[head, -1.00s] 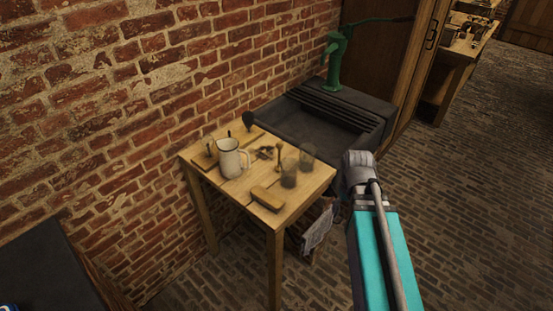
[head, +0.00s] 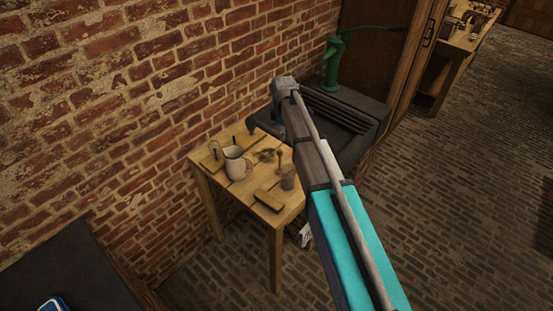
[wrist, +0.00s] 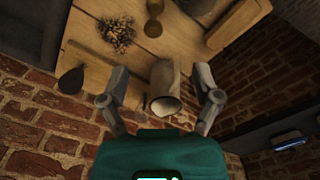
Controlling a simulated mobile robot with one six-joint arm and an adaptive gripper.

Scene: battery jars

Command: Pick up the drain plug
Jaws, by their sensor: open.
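I cannot tell for sure which thing is the drain plug. A dark rounded piece with a short narrow neck (wrist: 71,81) lies at the table's wall-side edge in the wrist view and may be it. My gripper (wrist: 160,72) is open in the wrist view, its two fingers spread wide with nothing held. A pale jug (wrist: 165,80) shows between the fingers, and the dark piece lies outside them, to the left. In the head view, my arm covers part of the sink and table corner, so the gripper's fingers are not clear there.
The wooden table (head: 240,198) carries the pale jug (head: 236,165), a wooden block (head: 269,199), a dark clump (wrist: 115,34), a brownish upright piece (head: 280,160) and a glass jar (head: 288,179). A dark sink (head: 352,145) with a green pump (head: 333,62) adjoins it. A brick wall is close behind.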

